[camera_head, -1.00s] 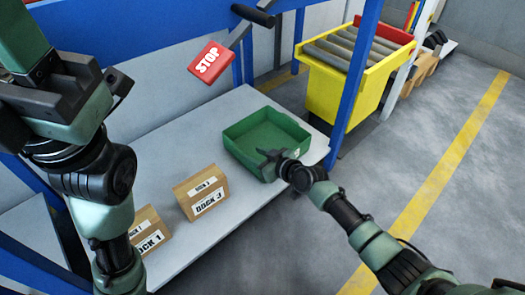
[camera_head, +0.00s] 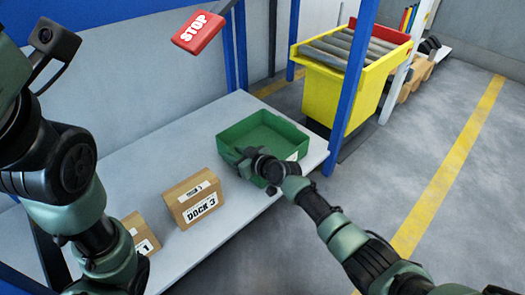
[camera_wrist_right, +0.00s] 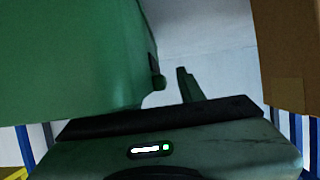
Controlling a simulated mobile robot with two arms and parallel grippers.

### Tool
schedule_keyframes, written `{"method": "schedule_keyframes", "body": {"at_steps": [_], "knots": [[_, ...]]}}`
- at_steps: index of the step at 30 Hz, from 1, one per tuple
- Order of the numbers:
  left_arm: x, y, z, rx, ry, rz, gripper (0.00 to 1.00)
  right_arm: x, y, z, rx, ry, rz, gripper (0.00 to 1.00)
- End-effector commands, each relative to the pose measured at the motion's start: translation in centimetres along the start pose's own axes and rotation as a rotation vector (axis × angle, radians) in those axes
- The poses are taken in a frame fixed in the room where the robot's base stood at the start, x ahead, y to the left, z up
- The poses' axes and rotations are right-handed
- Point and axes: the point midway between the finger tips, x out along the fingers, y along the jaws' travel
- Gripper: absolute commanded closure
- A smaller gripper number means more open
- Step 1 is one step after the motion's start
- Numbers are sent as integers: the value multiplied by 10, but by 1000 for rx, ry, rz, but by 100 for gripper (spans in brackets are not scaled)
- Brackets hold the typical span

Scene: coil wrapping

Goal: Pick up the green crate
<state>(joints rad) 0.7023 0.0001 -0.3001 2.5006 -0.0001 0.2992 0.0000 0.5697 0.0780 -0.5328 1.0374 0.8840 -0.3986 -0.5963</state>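The green crate (camera_head: 263,126) is an open, shallow bin on the grey bench, near its right end. It also fills the left of the right wrist view (camera_wrist_right: 65,60). My right gripper (camera_head: 236,158) is at the crate's near left corner. In the wrist view, one finger (camera_wrist_right: 187,84) stands to the right of the crate with a gap between them. The other finger is mostly hidden by the crate. The right gripper looks open, and the crate rests on the bench. My left arm crosses the left of the head view, with its gripper out of frame.
A Dock 3 box (camera_head: 192,199) stands left of the crate, with a Dock 1 box (camera_head: 140,232) beyond it. A blue post (camera_head: 353,75) rises by the bench's right end. A yellow roller bin (camera_head: 335,92) stands behind. The floor at right is clear.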

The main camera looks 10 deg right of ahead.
Motion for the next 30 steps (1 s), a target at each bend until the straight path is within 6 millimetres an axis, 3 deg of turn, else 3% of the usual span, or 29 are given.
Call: {"method": "schedule_keyframes", "body": {"at_steps": [2, 6, 30], "knots": [[0, 0, 0, 0, -1, 0, 64, 0, 0, 0, 0, 0, 0, 64], [0, 0, 0, 0, 0, 0, 64, 0, 0, 0, 0, -1, 0, 100], [0, 0, 0, -1, 0, 0, 64, -1, 0, 1, 0, -1, 0, 100]]}}
